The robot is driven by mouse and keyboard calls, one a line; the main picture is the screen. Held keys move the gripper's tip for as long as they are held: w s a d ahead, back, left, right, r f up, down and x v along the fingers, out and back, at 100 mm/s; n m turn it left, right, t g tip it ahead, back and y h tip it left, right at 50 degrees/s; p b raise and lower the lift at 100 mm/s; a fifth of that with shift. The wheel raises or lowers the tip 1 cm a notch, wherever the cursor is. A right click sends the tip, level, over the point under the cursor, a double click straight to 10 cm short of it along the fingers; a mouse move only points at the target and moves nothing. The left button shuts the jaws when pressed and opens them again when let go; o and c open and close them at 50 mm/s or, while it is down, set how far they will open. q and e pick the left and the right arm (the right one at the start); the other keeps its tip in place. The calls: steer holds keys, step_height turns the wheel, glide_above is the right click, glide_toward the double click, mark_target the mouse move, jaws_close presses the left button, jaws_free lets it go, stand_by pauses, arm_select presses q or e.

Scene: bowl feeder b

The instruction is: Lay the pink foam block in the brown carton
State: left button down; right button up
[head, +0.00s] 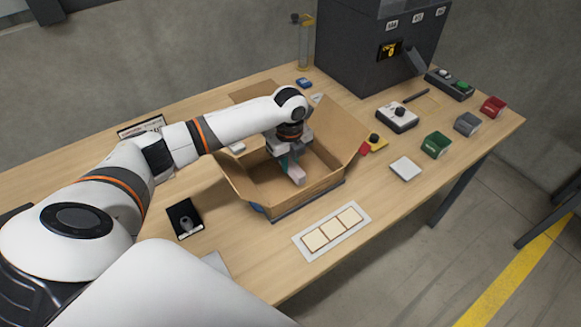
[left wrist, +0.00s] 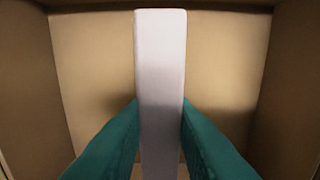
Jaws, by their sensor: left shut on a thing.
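The brown carton (head: 262,185) stands open on the table, its flaps folded outward. My left gripper (head: 288,168) reaches down into it from above. Its teal fingers (left wrist: 160,135) are shut on a long pale block, the pink foam block (left wrist: 161,60), which looks whitish-pink here. The block also shows in the head view (head: 296,173), inside the carton's walls. In the left wrist view the carton's floor (left wrist: 95,60) lies behind the block. I cannot tell whether the block touches the floor. My right gripper is out of view.
A white tray with cream squares (head: 332,231) lies in front of the carton. A black tray (head: 185,218) is to its left. Right of it are a white pad (head: 405,168), a green bin (head: 436,145) and a button box (head: 397,117). A dark grey machine (head: 370,45) stands behind.

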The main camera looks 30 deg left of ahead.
mark_target(290, 162)
arm_select(q)
steer(key=shift+f, duration=1.35)
steer(key=shift+f, duration=0.1)
steer(key=c, duration=1.2)
jaws_free()
steer(key=shift+c, duration=0.2)
step_height(290, 162, up, 12)
steer(key=shift+r+b, duration=0.15)
steer(key=shift+b, duration=0.2)
